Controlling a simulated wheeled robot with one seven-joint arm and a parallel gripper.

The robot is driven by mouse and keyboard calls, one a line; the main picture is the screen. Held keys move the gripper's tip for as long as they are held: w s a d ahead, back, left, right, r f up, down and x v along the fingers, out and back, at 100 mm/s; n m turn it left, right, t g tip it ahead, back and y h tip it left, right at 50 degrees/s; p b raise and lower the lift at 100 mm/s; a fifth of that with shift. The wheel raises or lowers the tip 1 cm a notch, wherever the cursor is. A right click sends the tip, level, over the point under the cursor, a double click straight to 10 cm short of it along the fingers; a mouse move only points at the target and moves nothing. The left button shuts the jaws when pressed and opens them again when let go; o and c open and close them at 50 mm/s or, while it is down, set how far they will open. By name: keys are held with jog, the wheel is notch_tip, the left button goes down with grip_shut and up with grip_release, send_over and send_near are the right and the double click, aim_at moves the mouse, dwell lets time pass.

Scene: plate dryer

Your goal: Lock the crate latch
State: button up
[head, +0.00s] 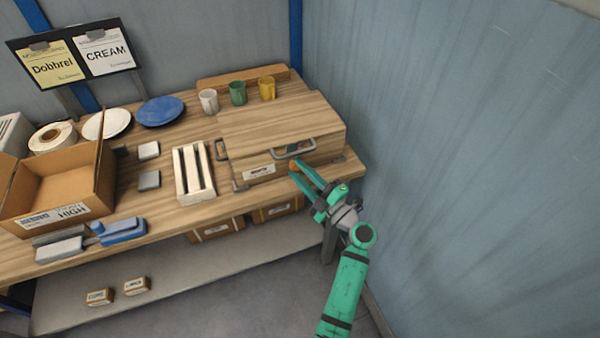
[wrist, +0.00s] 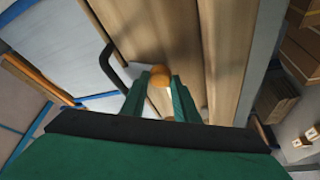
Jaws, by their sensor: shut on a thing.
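The wooden crate (head: 325,152) stands at the right end of the workbench with its flat lid (head: 275,118) down. A small orange latch knob (head: 292,167) shows on the crate's front face, below a grey handle (head: 294,149). My gripper (head: 297,171) reaches the front face from the lower right, with its green fingers at the knob. In the wrist view the orange knob (wrist: 159,77) sits between the tips of my gripper (wrist: 160,88), which is shut on it. The fingers hide part of the knob and the latch's mount.
A white slatted rack (head: 193,172) and an open cardboard box (head: 60,190) stand left of the crate. Cups (head: 238,93) stand behind it. A blue-grey wall (head: 460,140) rises close on the right. Wooden boxes (head: 216,229) sit beneath the bench top.

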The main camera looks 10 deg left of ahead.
jog(key=n+g, duration=0.1)
jog(key=n, duration=0.1)
jog(key=n+h, duration=0.1)
jog(key=n, duration=0.2)
jog(key=shift+r+g, duration=0.1)
jog(key=shift+g, duration=0.3)
dwell(0.4)
jog(key=o, duration=1.1)
jog(key=shift+c, duration=0.2)
jog(key=v, duration=1.1)
jog(key=shift+r, duration=0.15)
jog(key=shift+a, duration=0.1)
